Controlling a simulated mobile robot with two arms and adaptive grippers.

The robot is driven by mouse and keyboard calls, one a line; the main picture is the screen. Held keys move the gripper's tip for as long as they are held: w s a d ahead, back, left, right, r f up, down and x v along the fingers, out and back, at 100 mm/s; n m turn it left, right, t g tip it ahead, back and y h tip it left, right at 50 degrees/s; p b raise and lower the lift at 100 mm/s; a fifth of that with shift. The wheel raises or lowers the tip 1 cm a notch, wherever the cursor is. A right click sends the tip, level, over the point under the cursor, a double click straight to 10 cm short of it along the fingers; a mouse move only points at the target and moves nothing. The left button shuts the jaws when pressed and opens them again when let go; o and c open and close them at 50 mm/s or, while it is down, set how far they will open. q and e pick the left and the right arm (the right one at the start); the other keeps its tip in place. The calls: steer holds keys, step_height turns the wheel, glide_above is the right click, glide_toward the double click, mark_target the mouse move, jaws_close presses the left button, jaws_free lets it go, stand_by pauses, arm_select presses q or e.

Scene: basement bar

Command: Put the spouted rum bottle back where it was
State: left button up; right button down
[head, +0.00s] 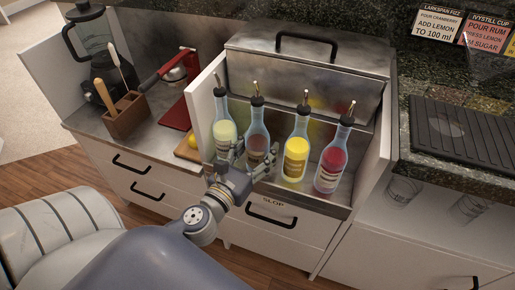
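Four-bottle row in a steel well: the second from left, with brownish contents, looks like the rum bottle (257,130), though its label is unreadable. It is upright, with a metal spout on a dark collar. My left gripper (252,158) is at its lower front, fingers spread about the bottle's width and partly covering its base. I cannot tell whether they press on it. A pale green bottle (224,130) stands left of it; a yellow bottle (296,150) and a red bottle (333,160) stand right. My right gripper is not in view.
The well's front lip (310,200) is marked SLOP. A black drip mat (465,135) lies at right.

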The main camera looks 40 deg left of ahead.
mark_target(251, 158)
arm_select(q)
steer(key=shift+r, duration=0.1)
steer(key=shift+s, duration=0.3)
steer(key=s+b, duration=0.1)
steer(key=s, duration=0.4)
steer(key=shift+s+d+b, duration=0.15)
steer(key=shift+d+b, duration=0.05)
steer(key=shift+b, duration=0.1)
steer(key=s+b, duration=0.1)
steer(key=s, duration=0.5)
steer(key=shift+d, duration=0.25)
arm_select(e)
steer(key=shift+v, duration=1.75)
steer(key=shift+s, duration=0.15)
